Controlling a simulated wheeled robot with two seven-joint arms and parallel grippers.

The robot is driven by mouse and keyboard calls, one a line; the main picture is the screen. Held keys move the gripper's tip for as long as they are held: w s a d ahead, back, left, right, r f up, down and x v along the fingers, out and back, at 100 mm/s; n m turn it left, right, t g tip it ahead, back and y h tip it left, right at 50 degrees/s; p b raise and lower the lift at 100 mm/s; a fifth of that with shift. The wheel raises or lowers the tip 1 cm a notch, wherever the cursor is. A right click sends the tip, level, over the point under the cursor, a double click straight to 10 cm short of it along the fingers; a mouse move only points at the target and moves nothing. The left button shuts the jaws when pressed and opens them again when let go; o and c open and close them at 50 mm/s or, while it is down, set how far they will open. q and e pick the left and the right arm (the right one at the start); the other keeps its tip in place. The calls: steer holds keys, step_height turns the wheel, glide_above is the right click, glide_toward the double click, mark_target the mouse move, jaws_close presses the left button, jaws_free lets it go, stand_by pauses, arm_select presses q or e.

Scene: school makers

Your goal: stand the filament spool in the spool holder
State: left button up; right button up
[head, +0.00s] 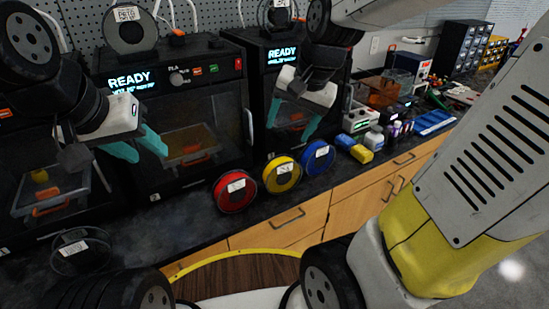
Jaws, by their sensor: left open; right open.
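Red (221,203), yellow (270,184) and blue (308,165) filament spools, each with a white label, sit in a row at the counter's front, faces toward me. A dark round labelled spool (100,246) is low at the left; I cannot tell if it stands in a holder. A grey spool (112,37) stands on top of the middle printer. I cannot clearly make out which part is the spool holder. My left gripper (150,156) is open and empty in front of the middle printer. My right gripper (288,133) is open and empty, above the yellow and blue spools.
Dark printers, including the middle one (216,119) with a READY screen, line the back of the counter. Bottles, boxes and a blue tray (434,123) crowd the right side. Bare counter (165,215) lies left of the red spool. Wooden drawers (280,222) are below.

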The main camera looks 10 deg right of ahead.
mark_target(280, 160)
steer(key=w+f+m+g+h, duration=0.1)
steer(key=w+f+m, duration=0.2)
steer(key=w+f, duration=0.1)
steer(key=w+f+m+g+h, duration=0.1)
steer(key=w+f+m, duration=0.2)
steer(key=w+f, duration=0.2)
steer(key=w+f+m+g+h, duration=0.1)
steer(key=w+f+m, duration=0.2)
steer(key=w+f, duration=0.2)
steer(key=shift+w+d+f+m+h, duration=0.1)
steer(key=shift+d+f+m+h, duration=0.1)
steer(key=shift+f, duration=0.65)
steer(key=shift+d+f+m+h, duration=0.1)
steer(key=shift+f+m+h, duration=0.1)
steer(key=shift+f, duration=0.65)
steer(key=shift+w+d+f, duration=0.1)
steer(key=shift+w+f, duration=0.05)
steer(key=shift+f, duration=0.55)
steer(key=f, duration=0.2)
steer(key=d+f, duration=0.1)
steer(key=f, duration=0.3)
steer(key=shift+w+d+f, duration=0.2)
steer(key=shift+w+f, duration=0.1)
steer(key=shift+f, duration=0.1)
steer(key=shift+c, duration=0.3)
jaws_close()
